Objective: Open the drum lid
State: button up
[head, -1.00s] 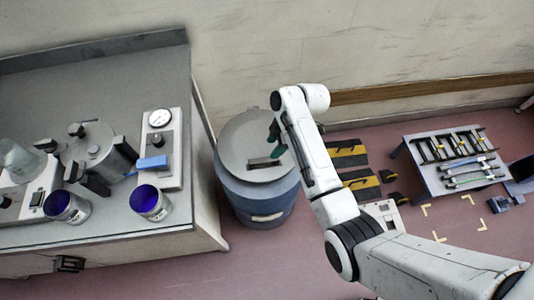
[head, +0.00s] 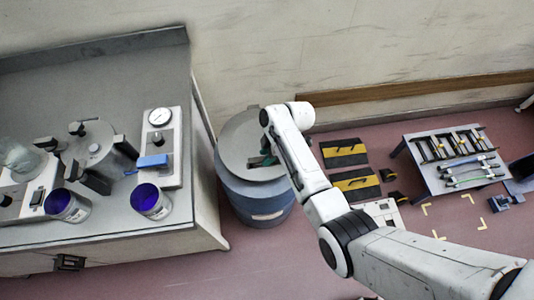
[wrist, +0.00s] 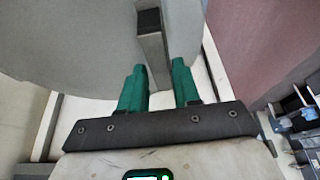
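The blue drum (head: 255,200) stands on the floor beside the bench, its round grey lid (head: 238,132) lying on top. The lid's bar handle (head: 254,162) is partly covered by my gripper (head: 268,154) in the head view. In the wrist view, the handle (wrist: 153,45) is a grey bar with a dark end, above the pale lid (wrist: 75,40). My gripper (wrist: 160,70) has its green fingers apart, with the near part of the bar showing between them. Whether the fingers touch the bar is unclear.
A bench (head: 100,235) with a pot, a gauge unit and cups stands left of the drum. The wall is behind. Black-and-yellow pieces (head: 350,165) lie on the floor to the right, near a low table (head: 440,185) with tools.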

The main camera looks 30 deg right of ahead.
grip_shut()
jog(key=shift+w+r, duration=0.1)
dwell(0.3)
